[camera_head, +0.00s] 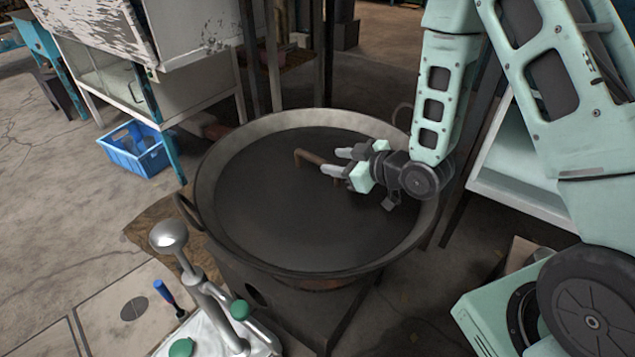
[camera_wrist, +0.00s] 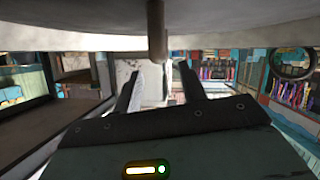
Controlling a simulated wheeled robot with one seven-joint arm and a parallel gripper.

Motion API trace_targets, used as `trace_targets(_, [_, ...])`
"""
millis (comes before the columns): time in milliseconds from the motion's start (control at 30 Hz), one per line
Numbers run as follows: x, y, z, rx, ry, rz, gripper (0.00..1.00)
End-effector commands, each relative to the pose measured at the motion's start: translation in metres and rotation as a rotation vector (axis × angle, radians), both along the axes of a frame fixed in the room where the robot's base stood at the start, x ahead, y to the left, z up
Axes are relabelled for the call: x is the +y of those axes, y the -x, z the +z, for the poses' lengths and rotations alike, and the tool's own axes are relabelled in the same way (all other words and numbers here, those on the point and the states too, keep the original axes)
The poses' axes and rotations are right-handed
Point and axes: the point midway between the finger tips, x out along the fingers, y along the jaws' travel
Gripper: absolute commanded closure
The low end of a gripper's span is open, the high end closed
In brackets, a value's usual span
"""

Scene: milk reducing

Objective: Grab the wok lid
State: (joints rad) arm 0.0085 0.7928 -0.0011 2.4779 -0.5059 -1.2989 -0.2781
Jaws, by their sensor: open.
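The wok lid (camera_head: 270,215) is a wide dark disc lying inside the rim of a large metal wok (camera_head: 215,165). Its brown bar handle (camera_head: 310,157) stands up near the middle of the lid. In the wrist view the lid (camera_wrist: 80,12) spans the top, and the handle (camera_wrist: 157,32) projects from it. My gripper (camera_head: 340,161) is above the lid, right of the handle, with its fingers pointing left towards it. In the wrist view my gripper (camera_wrist: 160,70) is open, and the handle lines up with the gap between the fingertips. Contact cannot be made out.
The wok rests on a dark stove (camera_head: 295,300). A metal press-like tool (camera_head: 205,290) stands at the front left, near a blue-handled screwdriver (camera_head: 168,294). A blue crate (camera_head: 137,148) sits on the floor at left. A pale cabinet (camera_head: 520,165) stands at right.

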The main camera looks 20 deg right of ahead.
Motion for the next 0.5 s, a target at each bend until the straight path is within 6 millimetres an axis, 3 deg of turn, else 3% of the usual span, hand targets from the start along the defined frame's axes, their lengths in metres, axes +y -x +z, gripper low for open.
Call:
trace_targets(333, [0.022, -0.033, -0.020, -0.001, 0.001, 0.002, 0.59])
trace_targets(500, [0.025, -0.040, -0.022, 0.000, 0.000, 0.000, 0.59])
